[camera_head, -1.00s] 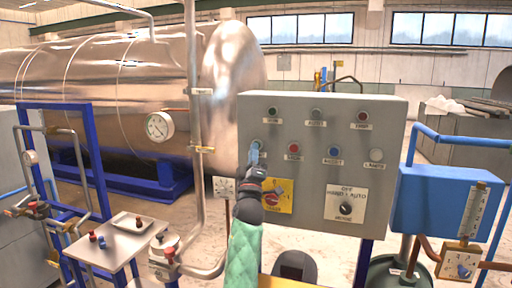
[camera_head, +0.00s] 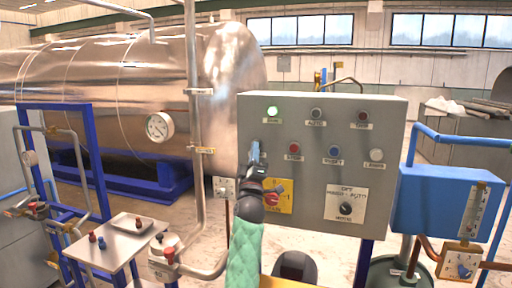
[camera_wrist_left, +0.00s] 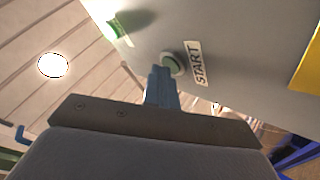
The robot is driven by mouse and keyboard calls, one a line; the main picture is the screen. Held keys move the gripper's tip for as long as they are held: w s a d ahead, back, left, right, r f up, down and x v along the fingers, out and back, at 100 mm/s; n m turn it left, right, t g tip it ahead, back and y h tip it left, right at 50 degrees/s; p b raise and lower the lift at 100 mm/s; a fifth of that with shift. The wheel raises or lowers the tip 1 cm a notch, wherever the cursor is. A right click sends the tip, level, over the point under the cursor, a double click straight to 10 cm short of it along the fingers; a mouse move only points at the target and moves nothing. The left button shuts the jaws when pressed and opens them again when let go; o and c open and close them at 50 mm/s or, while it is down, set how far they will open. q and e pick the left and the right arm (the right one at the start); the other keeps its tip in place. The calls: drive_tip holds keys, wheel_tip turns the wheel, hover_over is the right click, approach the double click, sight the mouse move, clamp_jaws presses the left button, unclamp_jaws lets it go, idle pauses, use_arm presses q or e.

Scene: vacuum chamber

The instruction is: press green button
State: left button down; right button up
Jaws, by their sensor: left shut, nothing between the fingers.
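The grey control panel (camera_head: 290,215) stands in front of me. The green START button (camera_wrist_left: 171,62) is at the left of its middle row, with the START label (camera_wrist_left: 194,62) beside it in the left wrist view. My left gripper (camera_head: 255,152) is shut and empty, and its fingertips (camera_wrist_left: 160,75) are at the button, seemingly against it. In the head view the gripper hides most of the button. The upper-left lamp (camera_head: 273,112) is lit green. My right gripper is not in view.
The same row has a red button (camera_head: 294,148), a blue button (camera_head: 334,151) and a white one (camera_head: 376,155). Below are a red switch on a yellow plate (camera_head: 285,203) and a black selector knob (camera_head: 345,208). A vertical pipe (camera_head: 196,120) stands left of the panel.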

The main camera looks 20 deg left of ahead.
use_arm(q)
drive_tip(key=shift+s, duration=0.85)
drive_tip(key=s+p, duration=0.1)
drive_tip(key=s, duration=0.4)
drive_tip(key=shift+a+p, duration=0.15)
drive_tip(key=shift+p, duration=0.15)
idle(0.6)
drive_tip(key=shift+f, duration=0.1)
